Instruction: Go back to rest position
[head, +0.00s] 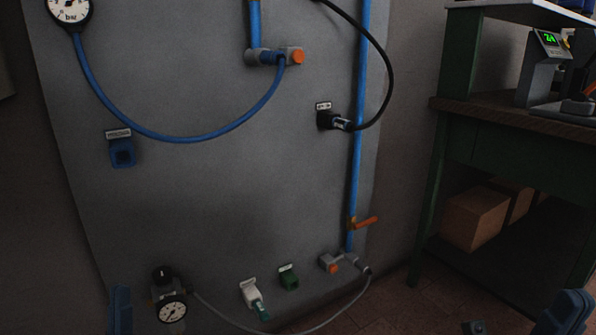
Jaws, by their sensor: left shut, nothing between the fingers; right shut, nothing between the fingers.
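My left gripper (120,311) shows as a dark blue shape at the bottom left edge, in front of the grey panel's lower part. It is shut and holds nothing. My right gripper (567,313) shows as a dark blue shape at the bottom right corner, in front of the floor by the green bench. It is shut and empty. Both are cut off by the lower frame edge, so most of each arm is hidden. Neither visibly touches anything.
A grey panel (215,205) carries blue pipes, a hose, orange-handled valves and gauges. A regulator with a gauge (172,311) is close to my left gripper. A green bench (500,167) stands at right, with boxes (474,217) beneath and a device with a green display (549,42) on top.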

